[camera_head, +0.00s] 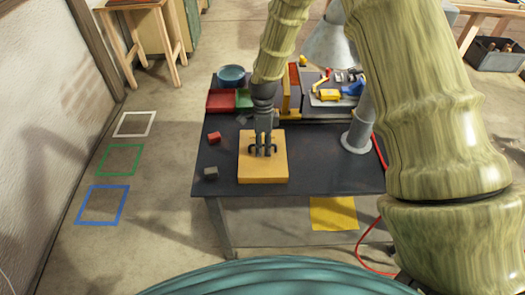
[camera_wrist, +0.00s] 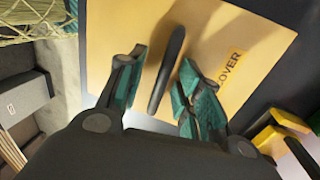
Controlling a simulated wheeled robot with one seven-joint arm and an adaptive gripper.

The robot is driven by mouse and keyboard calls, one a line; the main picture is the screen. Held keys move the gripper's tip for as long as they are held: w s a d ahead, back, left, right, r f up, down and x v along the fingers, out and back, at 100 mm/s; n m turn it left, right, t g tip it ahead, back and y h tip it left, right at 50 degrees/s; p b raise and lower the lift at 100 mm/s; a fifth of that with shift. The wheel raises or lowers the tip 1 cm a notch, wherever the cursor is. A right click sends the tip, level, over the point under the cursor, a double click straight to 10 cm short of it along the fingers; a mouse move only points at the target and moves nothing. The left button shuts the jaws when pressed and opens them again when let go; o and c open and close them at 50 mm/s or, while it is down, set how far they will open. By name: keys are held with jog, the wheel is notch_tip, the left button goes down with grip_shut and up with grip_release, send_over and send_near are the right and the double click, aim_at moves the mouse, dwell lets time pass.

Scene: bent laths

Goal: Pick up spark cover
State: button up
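The spark cover is a flat tan-yellow panel (camera_head: 262,173) lying on the dark workbench. In the wrist view the panel (camera_wrist: 232,42) bears a label ending in "COVER" and a dark bar-shaped handle (camera_wrist: 166,70). My gripper (camera_head: 263,148) points down over the middle of the panel. In the wrist view my gripper (camera_wrist: 160,88) is open, with one teal-padded finger on each side of the handle and a visible gap to each. I cannot tell how far down the fingertips reach along the handle.
The dark workbench (camera_head: 335,178) also holds a red block (camera_head: 214,138), a grey block (camera_head: 211,173), a blue bowl (camera_head: 231,74) and a red tray (camera_head: 221,101). A lamp base (camera_head: 357,141) stands to the right.

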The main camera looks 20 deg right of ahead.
jog(key=shift+f, duration=0.1)
grip_shut()
jog(key=shift+w+r, duration=0.1)
jog(key=shift+r, duration=0.1)
dwell(0.3)
